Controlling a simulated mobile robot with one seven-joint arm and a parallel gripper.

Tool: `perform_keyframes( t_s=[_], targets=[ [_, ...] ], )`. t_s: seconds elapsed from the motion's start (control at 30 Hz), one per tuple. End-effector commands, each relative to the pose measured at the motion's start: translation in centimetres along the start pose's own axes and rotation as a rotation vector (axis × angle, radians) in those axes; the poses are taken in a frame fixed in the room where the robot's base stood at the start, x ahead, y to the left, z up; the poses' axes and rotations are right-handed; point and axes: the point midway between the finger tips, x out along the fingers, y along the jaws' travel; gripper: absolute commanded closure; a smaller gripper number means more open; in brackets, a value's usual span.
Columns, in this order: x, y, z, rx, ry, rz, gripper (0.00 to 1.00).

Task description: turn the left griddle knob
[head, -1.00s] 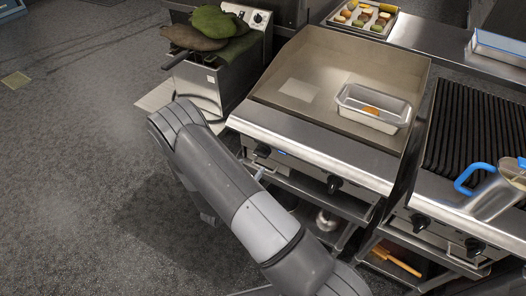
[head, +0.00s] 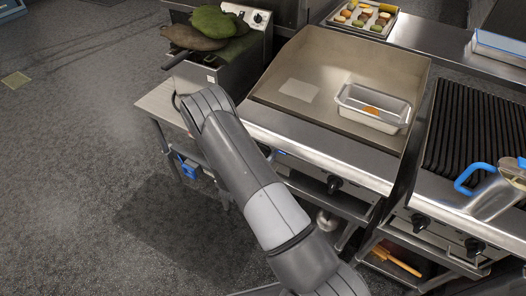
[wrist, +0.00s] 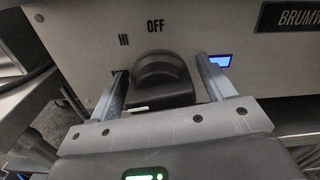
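The left griddle knob (wrist: 160,76) is black and rounded, on the griddle's metal front panel under the printed words HI and OFF. My gripper (wrist: 163,68) is open, with one finger on each side of the knob in the wrist view. A gap shows on both sides; whether the fingers touch it lower down I cannot tell. In the head view, the griddle (head: 333,92) stands right of my arm. Its left knob (head: 265,149) shows just beside my arm, and my gripper is hidden behind the arm.
A second griddle knob (head: 334,184) is to the right. A metal pan (head: 372,108) with an orange item sits on the griddle. A ribbed grill (head: 480,130) is further right, and a fryer (head: 215,80) with green and brown mitts is at the left.

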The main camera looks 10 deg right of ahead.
Motion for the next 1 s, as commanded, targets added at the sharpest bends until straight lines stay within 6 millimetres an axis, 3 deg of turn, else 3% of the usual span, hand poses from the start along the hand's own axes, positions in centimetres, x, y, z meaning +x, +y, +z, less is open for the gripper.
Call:
perform_keyframes(
  t_s=[0.5,1.0],
  targets=[
    [-0.04,0.02,0.02,0.0,0.0,0.0,0.68],
    [-0.12,0.11,0.01,0.139,-0.001,0.002,0.68]
  ],
)
